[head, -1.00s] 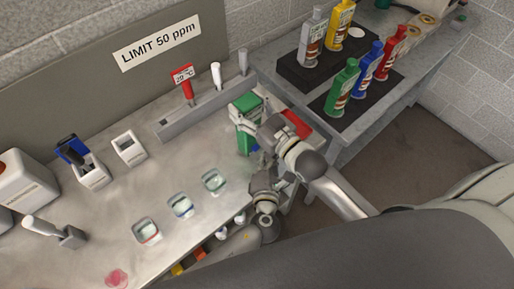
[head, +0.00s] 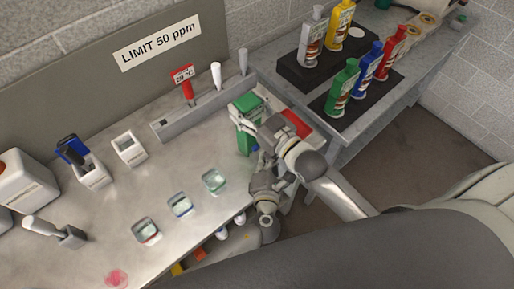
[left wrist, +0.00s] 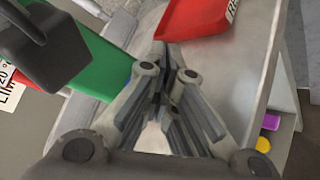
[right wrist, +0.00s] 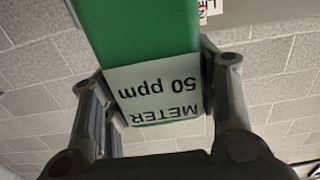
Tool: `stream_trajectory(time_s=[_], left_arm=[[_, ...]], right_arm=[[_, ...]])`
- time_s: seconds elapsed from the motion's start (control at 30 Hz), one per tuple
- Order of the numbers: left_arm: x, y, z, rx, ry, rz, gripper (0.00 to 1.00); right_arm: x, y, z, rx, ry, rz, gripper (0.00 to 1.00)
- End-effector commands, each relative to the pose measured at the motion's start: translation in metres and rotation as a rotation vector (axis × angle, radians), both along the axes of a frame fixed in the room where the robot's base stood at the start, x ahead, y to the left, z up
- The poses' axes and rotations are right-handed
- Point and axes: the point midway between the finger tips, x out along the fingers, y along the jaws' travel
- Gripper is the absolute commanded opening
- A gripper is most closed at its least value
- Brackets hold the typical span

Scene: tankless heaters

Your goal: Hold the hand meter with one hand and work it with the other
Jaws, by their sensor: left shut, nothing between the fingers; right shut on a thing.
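The green hand meter (head: 244,106) stands upright at the right end of the steel bench. Its label reading "METER 50 ppm" shows upside down in the right wrist view (right wrist: 155,92). My right gripper (head: 250,122) is shut on the meter, with fingers on both sides of it. My left gripper (left wrist: 160,55) is shut and empty beside the meter, whose green side (left wrist: 100,62) lies left of the fingertips. A blue patch shows at the meter's edge near those fingertips; I cannot tell whether they touch. In the head view the arms partly hide the meter's lower part.
A red tray (head: 297,123) lies right of the meter. A grey rack (head: 205,108) with upright tools stands behind. Several small sample cups, one of them (head: 214,181), sit in front-left. A side table (head: 357,128) holds coloured bottles. Bare bench lies between rack and cups.

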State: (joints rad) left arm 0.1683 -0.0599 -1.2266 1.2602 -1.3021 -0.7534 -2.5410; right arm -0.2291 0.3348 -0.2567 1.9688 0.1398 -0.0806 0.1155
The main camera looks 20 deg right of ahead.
Motion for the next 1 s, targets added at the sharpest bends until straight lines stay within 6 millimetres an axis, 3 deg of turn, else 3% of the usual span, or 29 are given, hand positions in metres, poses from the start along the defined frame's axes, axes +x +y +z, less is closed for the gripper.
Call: stream_trajectory(time_s=[1.0], left_arm=[[0.009,0.0035,0.0004,0.0,0.0,0.0,0.0]], right_arm=[[0.0001,0.0,0.0009,0.001,-0.002,0.0,0.11]])
